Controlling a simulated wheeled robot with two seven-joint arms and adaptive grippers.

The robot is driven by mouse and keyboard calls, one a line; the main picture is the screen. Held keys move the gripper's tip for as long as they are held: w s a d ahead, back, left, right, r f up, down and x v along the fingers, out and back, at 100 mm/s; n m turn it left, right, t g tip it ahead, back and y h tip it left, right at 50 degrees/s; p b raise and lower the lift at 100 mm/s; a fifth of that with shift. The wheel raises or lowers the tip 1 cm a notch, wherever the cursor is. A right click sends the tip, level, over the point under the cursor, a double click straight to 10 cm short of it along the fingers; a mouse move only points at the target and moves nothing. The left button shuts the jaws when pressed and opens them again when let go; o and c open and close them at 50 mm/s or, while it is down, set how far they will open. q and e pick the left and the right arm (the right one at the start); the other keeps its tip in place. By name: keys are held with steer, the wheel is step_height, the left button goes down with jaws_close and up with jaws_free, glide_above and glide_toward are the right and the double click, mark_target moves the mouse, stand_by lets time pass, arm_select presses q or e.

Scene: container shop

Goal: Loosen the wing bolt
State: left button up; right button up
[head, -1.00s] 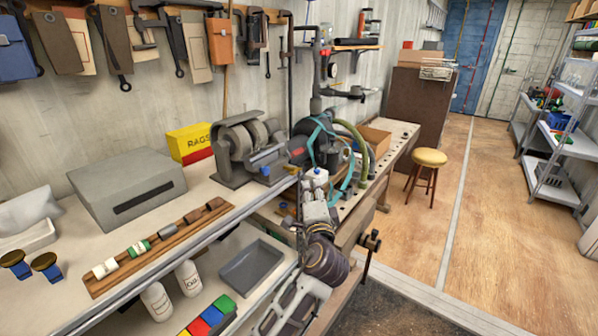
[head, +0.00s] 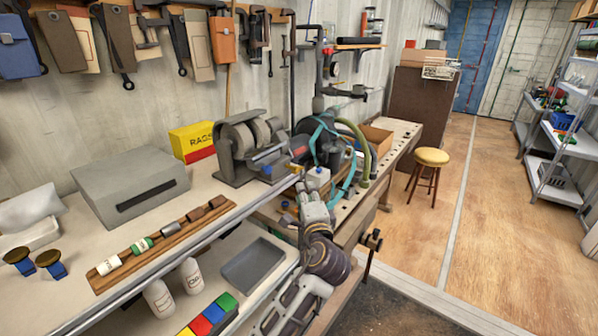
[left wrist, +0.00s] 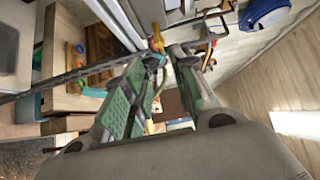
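My left gripper (head: 314,196) reaches over the near edge of the workbench by the grinder and the machine with the teal hose. In the left wrist view its two green-padded fingers (left wrist: 168,62) stand apart with a gap between them, and I see nothing held. A small yellow part (left wrist: 157,42) shows beyond the fingertips; I cannot tell whether it belongs to the wing bolt. I cannot make out the wing bolt for certain in either view. My right gripper is not in view.
A bench grinder (head: 250,145), a yellow RAGS box (head: 192,141) and a grey case (head: 130,185) stand on the bench. A grey tray (head: 254,262) and white bottles (head: 160,298) sit on the lower shelf. A stool (head: 432,157) stands on open floor at right.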

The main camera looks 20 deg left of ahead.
mark_target(299, 170)
arm_select(q)
steer(key=shift+w, duration=0.1)
steer(key=shift+p+x, duration=1.65)
steer(key=shift+x, duration=5.15)
steer(key=shift+a+f, duration=0.1)
jaws_close()
